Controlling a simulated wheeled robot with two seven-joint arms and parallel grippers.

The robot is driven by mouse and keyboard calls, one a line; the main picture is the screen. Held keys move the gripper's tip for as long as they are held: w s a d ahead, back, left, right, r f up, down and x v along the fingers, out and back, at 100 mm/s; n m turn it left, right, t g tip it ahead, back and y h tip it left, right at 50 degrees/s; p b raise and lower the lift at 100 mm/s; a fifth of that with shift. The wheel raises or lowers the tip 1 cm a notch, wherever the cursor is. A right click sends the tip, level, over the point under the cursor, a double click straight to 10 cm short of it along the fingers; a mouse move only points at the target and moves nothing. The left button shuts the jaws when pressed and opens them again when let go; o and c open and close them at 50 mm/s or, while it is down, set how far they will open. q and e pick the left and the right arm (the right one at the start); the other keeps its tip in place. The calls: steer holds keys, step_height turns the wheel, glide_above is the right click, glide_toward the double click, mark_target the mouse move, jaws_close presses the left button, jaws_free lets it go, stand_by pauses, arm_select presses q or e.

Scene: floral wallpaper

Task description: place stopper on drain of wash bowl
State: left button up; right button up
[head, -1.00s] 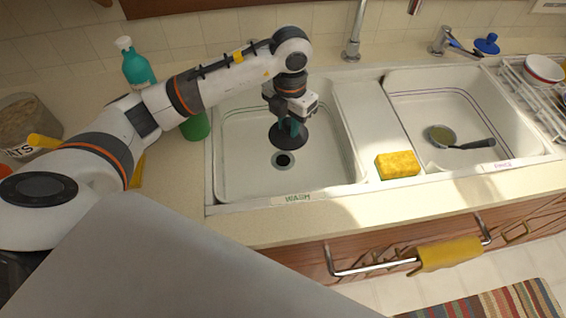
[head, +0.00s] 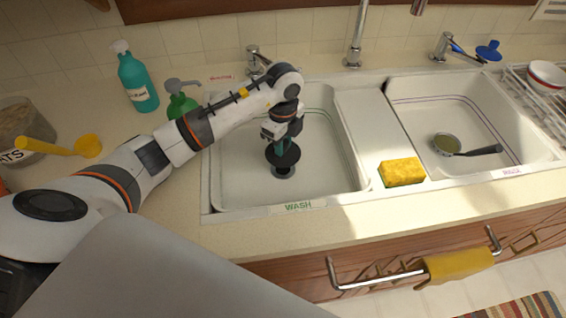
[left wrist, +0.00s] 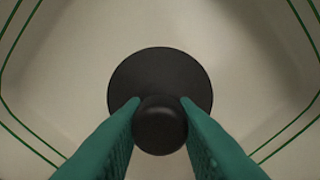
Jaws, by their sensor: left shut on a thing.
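The black stopper (head: 289,155) is a round flat disc with a knob on top. My left gripper (head: 283,143) is shut on its knob and holds it inside the white wash bowl (head: 330,165). In the left wrist view, the green fingers grip the knob, and the stopper's disc (left wrist: 160,72) spreads beyond it. The drain (head: 283,172) shows just below the disc in the head view, partly covered by it. The stopper appears a little above the drain. The drain is hidden in the left wrist view. My right gripper is not in view.
The rinse bowl (head: 460,115) on the right holds a dark-handled strainer or ladle (head: 447,144). A yellow sponge (head: 402,171) lies on the divider's front. A teal bottle (head: 137,82) and a green soap pump (head: 181,104) stand left of the sink. A faucet (head: 355,40) rises behind.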

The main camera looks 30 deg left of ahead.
mark_target(283, 160)
arm_select(q)
steer(key=shift+f, duration=3.5)
steer(key=shift+f, duration=0.2)
steer(key=o, duration=1)
step_height(283, 160, up, 12)
steer(key=shift+r+b, duration=0.25)
steer(key=shift+b, duration=0.1)
